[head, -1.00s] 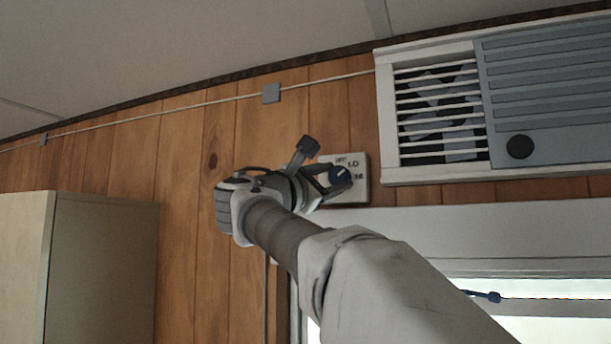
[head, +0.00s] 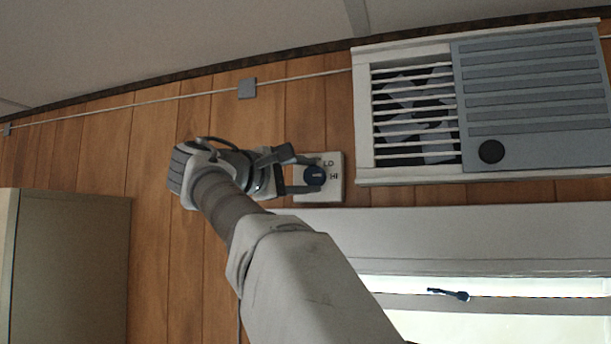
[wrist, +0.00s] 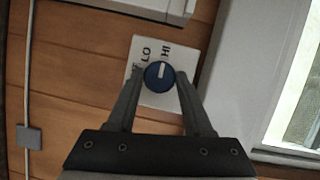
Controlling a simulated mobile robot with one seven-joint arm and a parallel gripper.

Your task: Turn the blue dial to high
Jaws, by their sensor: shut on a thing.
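The blue dial (head: 315,176) is a round knob with a white mark on a white plate (head: 336,190), fixed to the wood wall. It also shows in the wrist view (wrist: 158,75), where the plate bears the words LO (wrist: 146,54) and HI (wrist: 166,52). The white mark points to the HI side in both views. My gripper (head: 307,174) is shut on the dial, one finger on each side of it. The wrist view shows both fingertips against the dial's edges. Another label, left of LO in the wrist view, is mostly hidden by a finger.
A white and grey vent unit (head: 530,95) with a black knob (head: 491,152) is right of the plate. A window frame (head: 450,235) lies below it. A beige cabinet (head: 70,265) stands at left. A cable (head: 175,98) runs along the wall above.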

